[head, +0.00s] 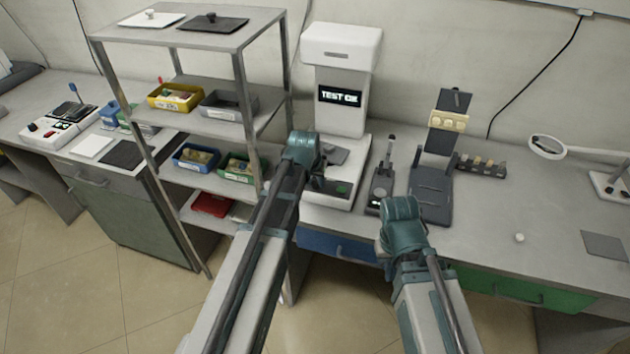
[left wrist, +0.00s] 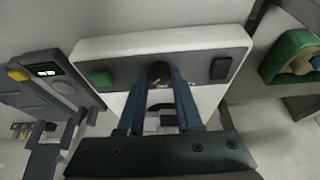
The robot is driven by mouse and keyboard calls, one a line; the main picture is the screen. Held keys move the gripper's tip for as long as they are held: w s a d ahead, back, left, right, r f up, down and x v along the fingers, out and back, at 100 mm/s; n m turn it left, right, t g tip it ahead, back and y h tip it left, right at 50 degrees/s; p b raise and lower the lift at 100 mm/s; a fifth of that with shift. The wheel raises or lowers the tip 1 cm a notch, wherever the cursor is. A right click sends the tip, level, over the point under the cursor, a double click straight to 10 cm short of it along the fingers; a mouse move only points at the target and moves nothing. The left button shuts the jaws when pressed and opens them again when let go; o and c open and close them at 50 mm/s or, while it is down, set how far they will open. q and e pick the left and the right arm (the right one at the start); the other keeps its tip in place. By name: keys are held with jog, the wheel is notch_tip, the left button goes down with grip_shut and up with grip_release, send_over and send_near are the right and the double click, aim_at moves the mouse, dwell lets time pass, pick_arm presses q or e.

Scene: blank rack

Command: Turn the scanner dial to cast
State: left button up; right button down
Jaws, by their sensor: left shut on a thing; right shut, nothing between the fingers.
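The scanner (head: 340,100) is a tall white machine on the bench; its screen reads "TEST OK". In the left wrist view its dark front panel (left wrist: 125,52) has a small dark round dial (left wrist: 160,69) between a green button (left wrist: 101,78) and a dark switch (left wrist: 221,68). My left gripper (head: 317,184) is at this panel. In the left wrist view its blue fingers (left wrist: 161,80) are shut on the dial and hide much of it; its pointer and any markings cannot be read. My right gripper (head: 386,248) is shut and empty, low at the bench's front edge, its fingers mostly hidden.
A metal rack (head: 240,85) with coloured bins stands close left of the scanner. A small dark lever device (head: 382,180) and a dark stand (head: 432,195) are to its right. The bench (head: 490,225) is mostly clear further right.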

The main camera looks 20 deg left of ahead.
pick_arm(q)
grip_shut()
jog(key=n, duration=0.2)
jog(key=n+y, duration=0.1)
jog(key=n, duration=0.1)
jog(key=shift+d+y, duration=0.2)
jog(key=shift+y, duration=0.1)
jog(key=n, duration=0.1)
jog(key=n+g+y, duration=0.1)
jog(key=n, duration=0.3)
jog(key=shift+w+d+y, duration=0.15)
jog(key=shift+w+y, duration=0.1)
jog(key=shift+y, duration=0.15)
jog(key=n, duration=0.2)
jog(key=n+g+y, duration=0.1)
jog(key=n, duration=0.2)
jog(key=shift+w+d+g, duration=0.1)
jog(key=shift+w+g, duration=0.05)
jog(key=shift+g, duration=0.15)
jog(key=shift+n+g, duration=0.8)
jog(key=shift+n, duration=1.1)
jog(key=o, duration=1)
grip_release()
